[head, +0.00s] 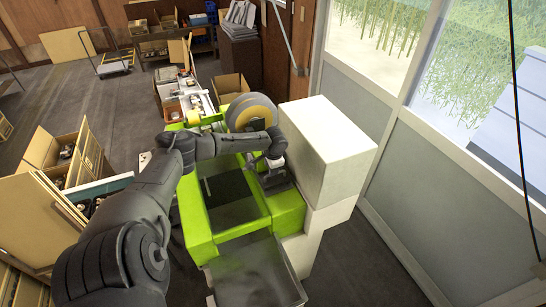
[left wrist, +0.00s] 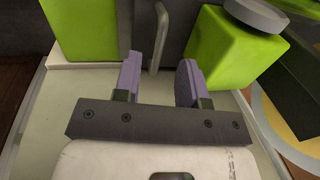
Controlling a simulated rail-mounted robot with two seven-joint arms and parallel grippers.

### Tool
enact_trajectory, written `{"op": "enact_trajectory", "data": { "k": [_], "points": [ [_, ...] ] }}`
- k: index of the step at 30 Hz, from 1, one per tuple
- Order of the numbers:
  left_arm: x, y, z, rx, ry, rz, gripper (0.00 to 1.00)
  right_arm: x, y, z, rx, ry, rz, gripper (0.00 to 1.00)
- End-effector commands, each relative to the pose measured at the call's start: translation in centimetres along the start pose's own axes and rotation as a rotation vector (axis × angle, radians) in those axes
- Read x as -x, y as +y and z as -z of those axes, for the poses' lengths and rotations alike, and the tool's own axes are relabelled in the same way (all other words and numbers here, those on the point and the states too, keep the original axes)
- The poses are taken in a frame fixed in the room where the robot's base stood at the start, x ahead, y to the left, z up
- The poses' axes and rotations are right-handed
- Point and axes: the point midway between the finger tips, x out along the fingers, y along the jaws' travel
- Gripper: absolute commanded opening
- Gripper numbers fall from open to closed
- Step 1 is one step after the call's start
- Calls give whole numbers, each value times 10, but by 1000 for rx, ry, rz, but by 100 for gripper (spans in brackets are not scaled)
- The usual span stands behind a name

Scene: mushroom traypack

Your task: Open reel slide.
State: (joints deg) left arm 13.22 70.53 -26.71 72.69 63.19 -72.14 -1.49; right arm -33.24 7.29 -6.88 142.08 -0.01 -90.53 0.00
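A green packing machine (head: 198,222) stands in the middle of the head view. A reel with yellow and grey discs (head: 251,108) sits at its far end. In the left wrist view, a grey panel (left wrist: 143,30) between green blocks carries an upright metal handle (left wrist: 158,38). My left gripper (left wrist: 160,78) is open, its two purple fingers apart. The handle appears between and just beyond the fingertips, with no contact visible. In the head view, my left gripper (head: 275,180) is over the machine's right side, below the reel; its fingertips are hard to make out. My right gripper is not in view.
A tall white box (head: 325,150) stands close to the right of my left gripper. A clear grey cover (head: 255,275) projects at the machine's near end. Cardboard boxes (head: 66,150) stand at the left. A wall with windows (head: 400,150) bounds the right.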

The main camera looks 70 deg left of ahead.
Motion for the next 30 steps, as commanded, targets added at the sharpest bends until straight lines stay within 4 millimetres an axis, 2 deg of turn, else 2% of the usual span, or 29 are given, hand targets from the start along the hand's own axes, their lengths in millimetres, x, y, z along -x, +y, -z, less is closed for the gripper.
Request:
{"op": "enact_trajectory", "data": {
  "k": [9,15,21,30],
  "points": [
    [59,0,0,-2,1,2,38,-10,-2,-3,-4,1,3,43],
    [82,0,0,-1,0,0,38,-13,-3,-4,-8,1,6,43],
    [91,0,0,-1,0,0,38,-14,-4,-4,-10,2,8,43],
    [92,0,0,-1,0,0,38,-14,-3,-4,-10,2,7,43]
  ]
}}
